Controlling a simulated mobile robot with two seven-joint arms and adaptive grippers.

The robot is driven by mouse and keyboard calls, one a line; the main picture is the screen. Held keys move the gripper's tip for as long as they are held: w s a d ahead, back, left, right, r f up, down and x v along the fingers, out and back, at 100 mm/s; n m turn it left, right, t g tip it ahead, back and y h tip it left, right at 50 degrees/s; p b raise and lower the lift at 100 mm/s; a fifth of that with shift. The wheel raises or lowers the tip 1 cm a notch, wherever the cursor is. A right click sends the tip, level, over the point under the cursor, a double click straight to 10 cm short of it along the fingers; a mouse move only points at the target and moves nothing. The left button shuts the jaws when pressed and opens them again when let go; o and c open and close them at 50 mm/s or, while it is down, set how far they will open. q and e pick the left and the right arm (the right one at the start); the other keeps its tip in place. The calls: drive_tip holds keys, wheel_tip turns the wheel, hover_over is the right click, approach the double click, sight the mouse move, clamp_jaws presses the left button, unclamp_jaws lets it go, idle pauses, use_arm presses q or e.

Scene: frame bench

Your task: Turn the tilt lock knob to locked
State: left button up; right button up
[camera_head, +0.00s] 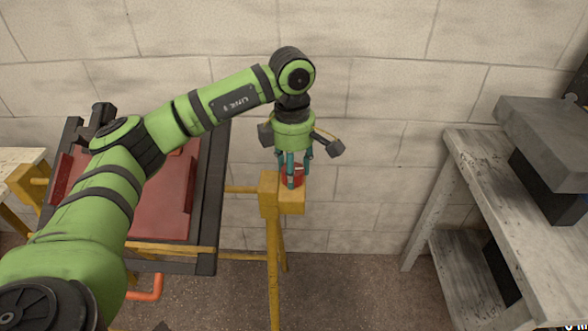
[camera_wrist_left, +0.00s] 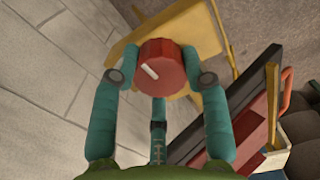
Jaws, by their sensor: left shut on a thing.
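The tilt lock knob (camera_wrist_left: 160,66) is red and round with a white pointer line on its face. In the left wrist view the line runs slantwise, from upper left to lower right. In the head view the knob (camera_head: 293,176) shows partly behind the fingers, on top of a yellow post of the frame. My left gripper (camera_head: 292,180) points down over it. Its teal fingers are shut around the knob, which also shows between the fingers in the left wrist view. No lock marking is readable. My right gripper is not in view.
A dark frame holding a red panel (camera_head: 165,205) stands left of the post, partly behind my left arm. A yellow stand (camera_head: 270,230) carries it. A grey bench (camera_head: 500,200) with a dark machine is at the right. A block wall is close behind. Floor between post and bench is clear.

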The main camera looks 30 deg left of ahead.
use_arm(q)
drive_tip(key=shift+s+a+f, duration=0.1)
drive_tip(key=shift+s+a, duration=0.05)
drive_tip(key=shift+a, duration=0.1)
drive_tip(key=o, duration=1.1)
drive_tip(key=shift+o, duration=0.2)
drive_tip(key=shift+a, duration=0.15)
drive_tip(key=shift+r, duration=0.5)
wheel_tip(320, 180, up, 11)
